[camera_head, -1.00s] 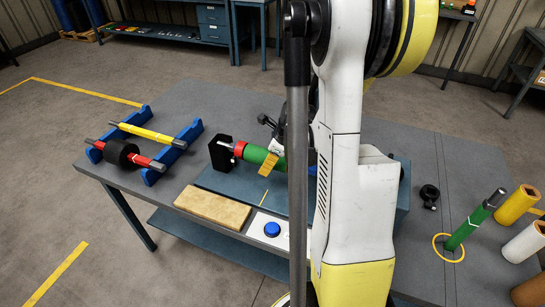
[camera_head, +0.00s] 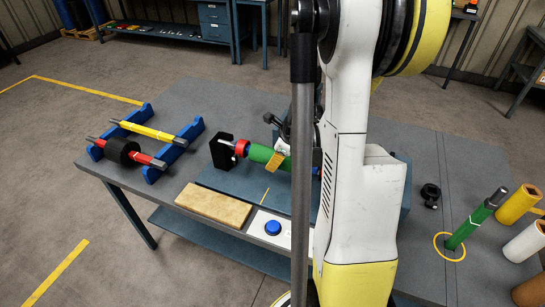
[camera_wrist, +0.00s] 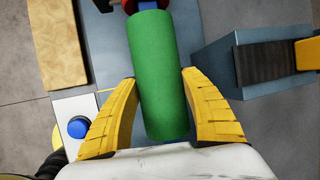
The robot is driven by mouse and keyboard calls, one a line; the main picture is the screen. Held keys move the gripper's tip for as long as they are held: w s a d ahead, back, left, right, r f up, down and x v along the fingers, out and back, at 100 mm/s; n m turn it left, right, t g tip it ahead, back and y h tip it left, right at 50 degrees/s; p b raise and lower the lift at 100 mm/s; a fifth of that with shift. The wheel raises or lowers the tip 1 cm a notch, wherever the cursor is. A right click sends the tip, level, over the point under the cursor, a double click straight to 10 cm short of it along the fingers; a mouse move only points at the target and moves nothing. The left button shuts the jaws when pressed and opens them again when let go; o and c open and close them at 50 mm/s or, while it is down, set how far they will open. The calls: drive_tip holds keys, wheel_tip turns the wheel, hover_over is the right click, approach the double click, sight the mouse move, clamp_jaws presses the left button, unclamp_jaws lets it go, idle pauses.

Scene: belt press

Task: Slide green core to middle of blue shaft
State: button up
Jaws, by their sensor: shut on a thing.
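The green core (camera_wrist: 160,75) is a plain green cylinder lying across the fixture on the table. It also shows in the head view (camera_head: 261,154), partly behind my arm. My gripper (camera_wrist: 160,100) has its yellow fingers on both sides of the core, shut on it near its lower half in the wrist view. A short bit of the blue shaft (camera_wrist: 148,5) shows between the core's upper end and a red collar (camera_head: 242,148). The rest of the shaft is hidden by the core and my arm. A black block (camera_head: 222,152) stands beyond the red collar.
A blue rack (camera_head: 155,172) at left holds a yellow shaft and a red shaft with a black roll. A wooden board (camera_head: 213,204) and blue button (camera_head: 273,227) lie in front. A green shaft (camera_head: 470,225) and rolls stand at right.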

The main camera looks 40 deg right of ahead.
drive_tip(key=shift+s, duration=0.25)
drive_tip(key=o, duration=1.5)
drive_tip(key=v, duration=1.2)
drive_tip(key=shift+w, duration=0.1)
